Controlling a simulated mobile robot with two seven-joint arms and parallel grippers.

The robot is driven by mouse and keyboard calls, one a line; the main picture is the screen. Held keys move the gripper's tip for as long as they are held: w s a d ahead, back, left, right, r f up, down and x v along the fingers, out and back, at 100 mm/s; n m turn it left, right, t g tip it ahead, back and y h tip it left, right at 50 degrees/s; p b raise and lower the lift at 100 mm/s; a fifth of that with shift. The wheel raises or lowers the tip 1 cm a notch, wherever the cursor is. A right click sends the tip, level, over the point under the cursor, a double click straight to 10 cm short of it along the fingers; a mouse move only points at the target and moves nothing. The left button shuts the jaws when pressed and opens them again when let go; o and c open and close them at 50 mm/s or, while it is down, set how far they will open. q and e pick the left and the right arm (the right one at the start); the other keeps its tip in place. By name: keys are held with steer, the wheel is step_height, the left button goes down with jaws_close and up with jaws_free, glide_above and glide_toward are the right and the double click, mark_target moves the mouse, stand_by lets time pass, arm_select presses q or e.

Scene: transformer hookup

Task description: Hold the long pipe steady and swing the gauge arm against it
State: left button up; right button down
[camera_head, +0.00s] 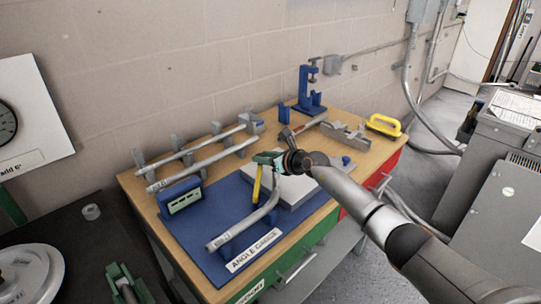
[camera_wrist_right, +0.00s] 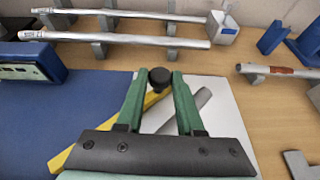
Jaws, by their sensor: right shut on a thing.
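A grey bent pipe (camera_head: 240,228) lies over the blue angle gauge board (camera_head: 190,232), its near end at the front left. The yellow gauge arm (camera_head: 257,184) stands out beside the pipe's bend; it also shows in the right wrist view (camera_wrist_right: 68,156). My right gripper (camera_head: 268,160) is above the board's far part. In the right wrist view its green fingers are shut on a black knob (camera_wrist_right: 160,77) by the yellow arm. Whether arm and pipe touch is unclear. My left gripper is not in view.
Straight pipes (camera_head: 195,165) lie on grey supports at the back left. A blue digital readout (camera_head: 183,200) stands at the board's left. A blue stand (camera_head: 309,92) and a yellow-handled tool (camera_head: 384,125) are at the back right. A dark bench (camera_head: 60,215) is at left.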

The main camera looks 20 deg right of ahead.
steer(key=shift+s+d, duration=0.1)
steer(key=shift+d, duration=0.05)
stand_by(0.5)
steer(key=c, duration=0.5)
jaws_free()
steer(key=shift+c, duration=0.2)
steer(key=shift+s+d+r+h+p, duration=0.2)
steer(key=shift+s+r+h+p, duration=0.15)
steer(key=shift+s+p, duration=0.25)
steer(key=p+v, duration=0.2)
steer(key=v, duration=0.9)
steer(key=shift+f+p, duration=0.15)
steer(key=shift+p, duration=0.2)
steer(key=shift+s+d, duration=0.1)
steer(key=shift+s, duration=0.1)
